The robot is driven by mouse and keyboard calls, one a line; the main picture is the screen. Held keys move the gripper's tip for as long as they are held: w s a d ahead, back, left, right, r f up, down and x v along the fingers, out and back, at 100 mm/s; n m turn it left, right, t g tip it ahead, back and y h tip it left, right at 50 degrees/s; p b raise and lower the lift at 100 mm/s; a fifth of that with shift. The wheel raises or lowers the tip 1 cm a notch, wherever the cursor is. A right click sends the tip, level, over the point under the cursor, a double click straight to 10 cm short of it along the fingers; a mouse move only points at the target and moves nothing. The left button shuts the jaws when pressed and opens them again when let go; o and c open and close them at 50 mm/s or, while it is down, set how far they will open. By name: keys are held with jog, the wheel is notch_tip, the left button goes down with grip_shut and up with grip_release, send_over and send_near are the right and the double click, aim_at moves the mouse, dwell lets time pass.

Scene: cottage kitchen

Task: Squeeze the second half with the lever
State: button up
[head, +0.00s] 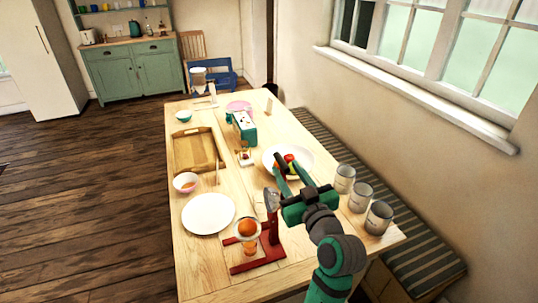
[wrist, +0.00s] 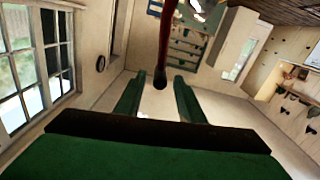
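The red juice press (head: 262,254) stands at the near end of the table. An orange half (head: 247,227) sits on its cup, above a glass with orange liquid (head: 250,246). The press lever is raised, with its grey pressing part (head: 271,199) clear of the orange. In the wrist view, the red lever's black end (wrist: 160,78) shows between the fingers of my gripper (wrist: 157,90), with gaps on both sides. In the head view, my gripper (head: 288,170) is beside the raised lever, open and empty. My arm and gripper hide part of the lever.
Three grey cups (head: 362,196) stand along the right edge. A white plate (head: 208,214) and a small bowl (head: 186,182) are left of the press. Behind are a fruit plate (head: 304,155), a wooden tray (head: 194,151) and a green box-like appliance (head: 243,127).

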aim_at(275, 154)
jog(key=x, duration=0.7)
jog(key=shift+w+d, duration=0.1)
jog(key=shift+w, duration=0.05)
jog(key=shift+w+a, duration=0.35)
jog(key=shift+a, duration=0.05)
